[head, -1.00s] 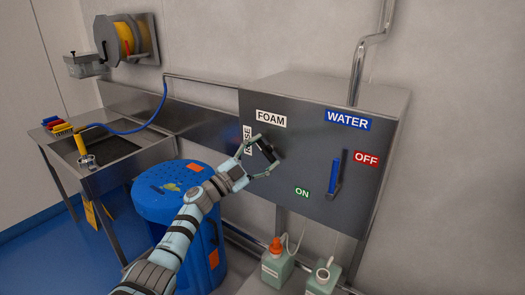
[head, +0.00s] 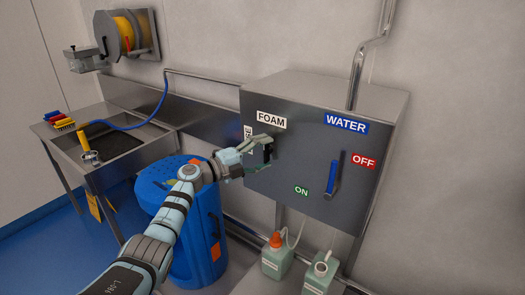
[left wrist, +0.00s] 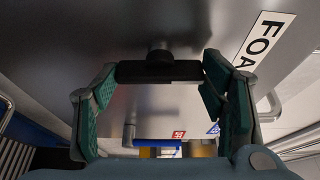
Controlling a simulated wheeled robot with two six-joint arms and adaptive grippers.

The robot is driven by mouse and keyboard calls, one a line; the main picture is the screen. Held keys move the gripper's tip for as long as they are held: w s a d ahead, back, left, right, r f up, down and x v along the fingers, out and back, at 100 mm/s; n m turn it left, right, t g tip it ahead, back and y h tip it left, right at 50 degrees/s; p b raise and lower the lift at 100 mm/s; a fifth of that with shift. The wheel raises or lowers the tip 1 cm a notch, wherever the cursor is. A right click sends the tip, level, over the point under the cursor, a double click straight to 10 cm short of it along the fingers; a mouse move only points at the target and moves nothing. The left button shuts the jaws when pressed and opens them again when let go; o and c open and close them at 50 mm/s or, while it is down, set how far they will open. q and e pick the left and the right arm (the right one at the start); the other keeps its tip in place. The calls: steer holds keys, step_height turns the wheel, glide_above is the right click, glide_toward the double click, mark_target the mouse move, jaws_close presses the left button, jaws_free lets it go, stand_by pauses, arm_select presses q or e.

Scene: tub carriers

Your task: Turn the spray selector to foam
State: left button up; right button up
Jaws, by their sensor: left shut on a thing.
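The spray selector (head: 267,153) is a small black handle on the front of the grey control box, below the FOAM label (head: 271,119) and right of the partly covered RINSE label (head: 248,137). It looks roughly upright, largely hidden by my fingers. My left gripper (head: 264,156) is shut on it, with one finger above and one below. In the left wrist view, the selector's black bar (left wrist: 160,71) spans between the green finger pads of my left gripper (left wrist: 160,88). Part of the FOAM label shows at the right there. My right gripper is not in view.
The control box (head: 300,165) also carries a blue WATER lever (head: 333,174) between OFF and ON labels. A blue barrel (head: 160,205) stands under my left arm. A steel sink (head: 118,138) is at the left, and chemical jugs (head: 277,260) stand below the box.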

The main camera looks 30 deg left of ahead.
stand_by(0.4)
arm_select(q)
steer(key=o, duration=1.2)
steer(key=shift+c, duration=0.2)
steer(key=v, duration=1.2)
steer(key=shift+r, duration=0.1)
